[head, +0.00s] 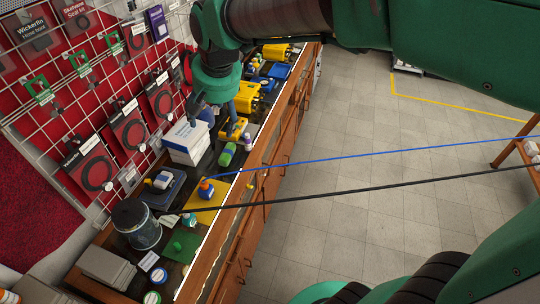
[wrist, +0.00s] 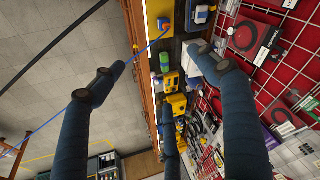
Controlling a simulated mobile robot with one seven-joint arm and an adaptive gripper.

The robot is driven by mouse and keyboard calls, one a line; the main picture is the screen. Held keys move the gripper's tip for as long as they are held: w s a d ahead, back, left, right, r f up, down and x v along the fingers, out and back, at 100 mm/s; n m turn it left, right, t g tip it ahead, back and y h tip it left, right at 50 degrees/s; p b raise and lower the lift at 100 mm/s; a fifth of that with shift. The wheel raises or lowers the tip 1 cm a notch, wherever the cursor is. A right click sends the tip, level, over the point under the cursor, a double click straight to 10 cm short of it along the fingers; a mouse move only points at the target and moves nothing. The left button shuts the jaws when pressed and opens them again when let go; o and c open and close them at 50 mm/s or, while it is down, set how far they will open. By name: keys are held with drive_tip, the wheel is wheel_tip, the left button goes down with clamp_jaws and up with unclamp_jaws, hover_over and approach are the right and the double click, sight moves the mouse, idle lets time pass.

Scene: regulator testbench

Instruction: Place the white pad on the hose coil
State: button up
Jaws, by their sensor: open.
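A white box-like block with blue print (head: 187,143) stands on the bench by the wall grid, just below my gripper (head: 212,108). It may be the white pad, but I cannot tell. In the wrist view my gripper (wrist: 155,90) has its blue fingers spread wide with nothing between them. A white block edge (wrist: 194,47) shows there beside the right finger and is partly hidden by it. Black ring-shaped coils (head: 98,173) hang in red packs on the wall grid. I cannot make out for certain which thing is the hose coil.
The bench holds a yellow mat (head: 207,213), a dark jar (head: 136,224), a green bottle (head: 227,154) and several yellow tools (head: 247,97). A grey stack (head: 105,267) lies at the near end. Blue and black lines cross the head view.

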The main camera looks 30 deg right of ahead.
drive_tip(key=s+d, duration=0.3)
drive_tip(key=s, duration=0.9)
drive_tip(key=s+d+n+t, duration=0.1)
drive_tip(key=s+d, duration=0.2)
drive_tip(key=s, duration=0.9)
drive_tip(key=shift+d+f+h, duration=0.25)
drive_tip(key=shift+h, duration=0.15)
wheel_tip(320, 180, down, 17)
drive_tip(key=b, duration=1.7)
drive_tip(key=shift+f, duration=0.15)
